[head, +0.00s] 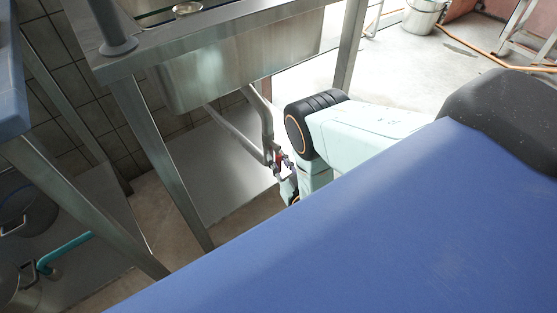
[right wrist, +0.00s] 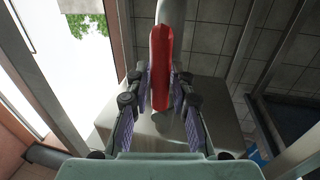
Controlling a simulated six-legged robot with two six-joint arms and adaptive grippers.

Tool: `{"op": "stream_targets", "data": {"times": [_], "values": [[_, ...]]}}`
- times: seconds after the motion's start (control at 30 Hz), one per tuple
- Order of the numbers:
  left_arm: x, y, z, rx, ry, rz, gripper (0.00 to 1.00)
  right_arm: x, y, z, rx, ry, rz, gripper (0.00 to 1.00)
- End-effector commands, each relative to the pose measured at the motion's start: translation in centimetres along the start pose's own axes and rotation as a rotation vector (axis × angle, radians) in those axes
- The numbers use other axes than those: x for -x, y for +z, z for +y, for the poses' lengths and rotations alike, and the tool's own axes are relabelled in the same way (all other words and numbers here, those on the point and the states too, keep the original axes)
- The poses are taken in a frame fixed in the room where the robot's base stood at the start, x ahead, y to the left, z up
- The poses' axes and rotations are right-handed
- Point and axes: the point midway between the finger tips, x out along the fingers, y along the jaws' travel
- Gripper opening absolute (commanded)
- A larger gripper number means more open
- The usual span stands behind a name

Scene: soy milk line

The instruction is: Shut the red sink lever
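The red sink lever (right wrist: 161,62) stands long and upright in the right wrist view, on a pale pipe. In the head view the lever (head: 279,158) is a small red patch on the valve under the steel sink (head: 240,65). My right gripper (right wrist: 161,88) has its two purple-padded fingers on either side of the lever's lower part. A gap shows between pads and lever; near the tips I cannot tell if they touch. In the head view my right gripper (head: 285,172) is small, at the valve, partly hidden by my arm. My left gripper is not in view.
Bent drain pipes (head: 262,125) run down from the sink to the valve. A steel shelf (head: 225,165) lies below them, and a steel table leg (head: 160,150) stands to the left. A bucket (head: 424,14) stands far off on open floor.

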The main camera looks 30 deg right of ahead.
Motion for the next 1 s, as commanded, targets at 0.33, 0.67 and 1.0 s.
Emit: {"op": "stream_targets", "data": {"times": [0.33, 0.67, 1.0], "values": [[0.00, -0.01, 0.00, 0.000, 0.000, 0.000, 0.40, 0.04, 0.01, 0.03, 0.000, 0.000, 0.000, 0.00], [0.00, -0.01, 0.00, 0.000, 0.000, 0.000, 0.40, 0.06, 0.02, 0.03, 0.000, 0.000, 0.000, 0.00], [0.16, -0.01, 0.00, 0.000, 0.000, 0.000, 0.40, 0.22, 0.03, -0.51, -0.023, -0.001, -0.006, 0.00]]}}
